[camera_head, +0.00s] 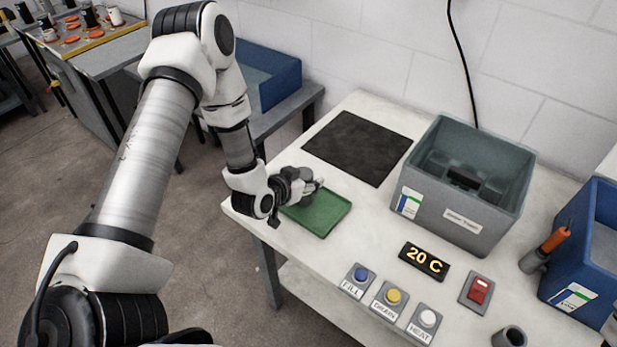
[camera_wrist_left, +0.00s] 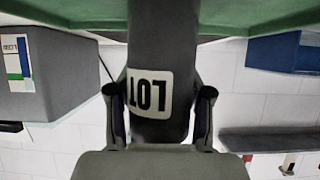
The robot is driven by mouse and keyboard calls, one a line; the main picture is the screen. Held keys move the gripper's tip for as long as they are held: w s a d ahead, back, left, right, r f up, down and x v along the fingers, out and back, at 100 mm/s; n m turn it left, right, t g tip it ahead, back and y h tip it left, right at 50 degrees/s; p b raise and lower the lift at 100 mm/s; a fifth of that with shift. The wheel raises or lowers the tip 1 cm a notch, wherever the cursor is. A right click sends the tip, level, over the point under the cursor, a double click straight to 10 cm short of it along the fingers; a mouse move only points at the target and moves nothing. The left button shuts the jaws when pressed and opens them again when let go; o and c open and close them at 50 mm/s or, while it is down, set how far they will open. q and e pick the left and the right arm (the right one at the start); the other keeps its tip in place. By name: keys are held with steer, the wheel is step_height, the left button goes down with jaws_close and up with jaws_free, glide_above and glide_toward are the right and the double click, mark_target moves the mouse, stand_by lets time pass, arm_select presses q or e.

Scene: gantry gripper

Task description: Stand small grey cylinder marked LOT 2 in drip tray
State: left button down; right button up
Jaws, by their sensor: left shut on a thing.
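The green drip tray (camera_head: 322,214) lies near the table's left edge in the head view. My left gripper (camera_head: 303,185) is over its far left part. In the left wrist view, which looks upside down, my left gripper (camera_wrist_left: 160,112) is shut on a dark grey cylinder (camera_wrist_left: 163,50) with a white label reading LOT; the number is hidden. The cylinder's far end reaches towards the green tray surface (camera_wrist_left: 235,14). I cannot tell whether it touches the tray. In the head view the cylinder is mostly hidden by the gripper. My right gripper is not in view.
A grey bath with a label (camera_head: 455,220) stands right of the tray, and a black mat (camera_head: 358,147) lies behind it. Buttons, a 20 C display (camera_head: 424,261) and a red switch (camera_head: 478,290) are in front. A blue bin (camera_head: 585,285) stands at right.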

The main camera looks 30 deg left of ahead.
arm_select(q)
steer(key=shift+c, duration=2.3)
jaws_free()
steer(key=shift+d+f, duration=0.1)
steer(key=shift+r, duration=0.25)
steer(key=d+p+v, duration=0.1)
steer(key=p+v, duration=0.1)
steer(key=v, duration=1)
steer(key=shift+a+p, duration=0.3)
steer(key=shift+a, duration=0.2)
steer(key=shift+f, duration=0.1)
